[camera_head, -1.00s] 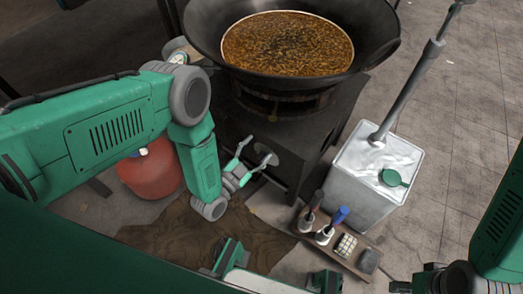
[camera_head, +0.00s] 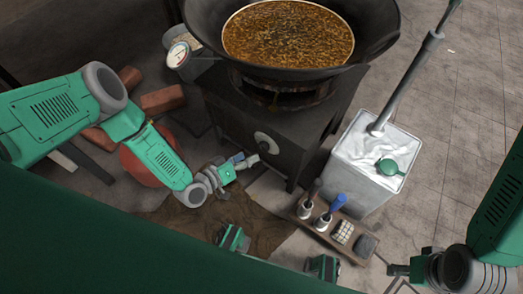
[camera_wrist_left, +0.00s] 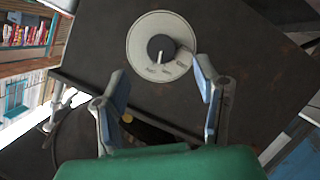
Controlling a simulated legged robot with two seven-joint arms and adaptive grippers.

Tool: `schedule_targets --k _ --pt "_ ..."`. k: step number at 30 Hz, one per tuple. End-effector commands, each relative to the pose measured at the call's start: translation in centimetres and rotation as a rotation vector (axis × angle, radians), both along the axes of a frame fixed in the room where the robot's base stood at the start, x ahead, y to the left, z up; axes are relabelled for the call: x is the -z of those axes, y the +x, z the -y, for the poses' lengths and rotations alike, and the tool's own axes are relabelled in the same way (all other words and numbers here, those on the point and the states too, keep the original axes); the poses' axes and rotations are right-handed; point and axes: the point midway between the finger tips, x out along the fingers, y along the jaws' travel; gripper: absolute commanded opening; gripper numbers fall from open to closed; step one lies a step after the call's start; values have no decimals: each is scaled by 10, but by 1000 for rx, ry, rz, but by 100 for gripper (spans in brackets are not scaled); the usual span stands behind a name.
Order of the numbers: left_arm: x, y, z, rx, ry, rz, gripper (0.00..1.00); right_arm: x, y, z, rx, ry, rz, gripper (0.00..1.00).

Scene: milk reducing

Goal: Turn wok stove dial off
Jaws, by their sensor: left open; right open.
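The stove dial (camera_head: 266,140) is a round pale plate with a dark knob on the front of the black stove (camera_head: 230,110). In the left wrist view the dial (camera_wrist_left: 161,48) is at the upper middle, its knob's white mark pointing down in the picture. My left gripper (camera_head: 245,160) is just below the dial and apart from it. In the left wrist view my left gripper (camera_wrist_left: 155,90) has its fingers spread and empty. A wok (camera_head: 376,50) of brown bubbling food sits on the stove. My right gripper (camera_head: 395,270) is open at the lower right, away from the stove.
A red tank (camera_head: 140,170) and bricks (camera_head: 163,99) lie at the left. Open floor lies at the far right.

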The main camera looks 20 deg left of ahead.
Motion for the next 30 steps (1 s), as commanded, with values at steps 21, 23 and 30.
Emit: schedule_targets --k 21,23,30 --pt "20 57 32 0 1 0 56 27 0 0 0 0 0 47" --pt "20 57 32 0 1 0 56 27 0 0 0 0 0 47" --pt "20 56 32 0 1 0 7 27 0 0 0 0 0 47"
